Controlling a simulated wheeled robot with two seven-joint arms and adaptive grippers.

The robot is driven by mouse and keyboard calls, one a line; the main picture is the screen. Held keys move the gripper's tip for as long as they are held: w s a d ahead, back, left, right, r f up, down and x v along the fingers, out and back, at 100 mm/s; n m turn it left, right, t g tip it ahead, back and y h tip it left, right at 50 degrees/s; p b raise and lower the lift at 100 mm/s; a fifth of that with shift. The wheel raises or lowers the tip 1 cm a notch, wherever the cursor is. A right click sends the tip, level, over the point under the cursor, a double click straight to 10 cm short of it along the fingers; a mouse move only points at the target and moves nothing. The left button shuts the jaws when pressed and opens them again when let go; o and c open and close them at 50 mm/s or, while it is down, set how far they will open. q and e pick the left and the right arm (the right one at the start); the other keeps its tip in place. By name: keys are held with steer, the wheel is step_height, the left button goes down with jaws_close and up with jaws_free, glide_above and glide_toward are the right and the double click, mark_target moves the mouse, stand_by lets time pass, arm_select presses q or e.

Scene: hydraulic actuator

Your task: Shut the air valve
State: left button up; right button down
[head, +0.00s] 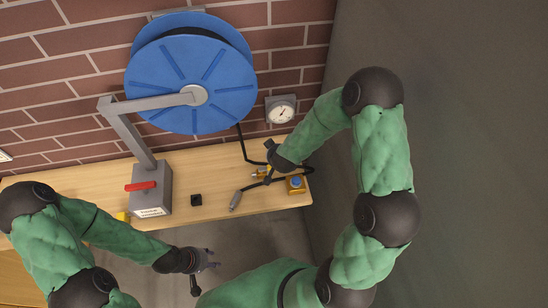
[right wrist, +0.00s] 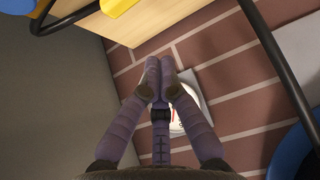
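A small yellow fitting (head: 260,173), which may be the air valve, is on the bench beside my right gripper. My right gripper (head: 268,172) is over the bench's right end, close to this fitting; contact cannot be told. In the right wrist view its purple fingers (right wrist: 160,75) converge at the tips with nothing seen between them. The thumb's gap is hidden. A yellow block with a blue knob (head: 296,184) stands just right of it. A yellow part (right wrist: 118,5) shows at the top of the right wrist view. My left gripper (head: 212,258) is empty, fingers apart, in front of the bench.
A round pressure gauge (head: 281,110) hangs on the brick wall. A blue reel (head: 190,75) stands above the wooden bench (head: 220,180). A grey box with a red lever (head: 140,186) is at left. A grey cylinder (head: 236,200), a black cube (head: 196,200) and black hoses lie nearby.

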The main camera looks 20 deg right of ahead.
steer(key=b+x, duration=0.2)
steer(key=x, duration=0.7)
steer(key=shift+w+f, duration=0.15)
steer(key=shift+f, duration=0.2)
steer(key=shift+s+f, duration=0.15)
steer(key=shift+s, duration=0.1)
steer(key=shift+s+a, duration=0.25)
steer(key=shift+s, duration=0.55)
steer(key=shift+s+a, duration=0.25)
steer(key=shift+s, duration=0.5)
steer(key=shift+s+d, duration=0.1)
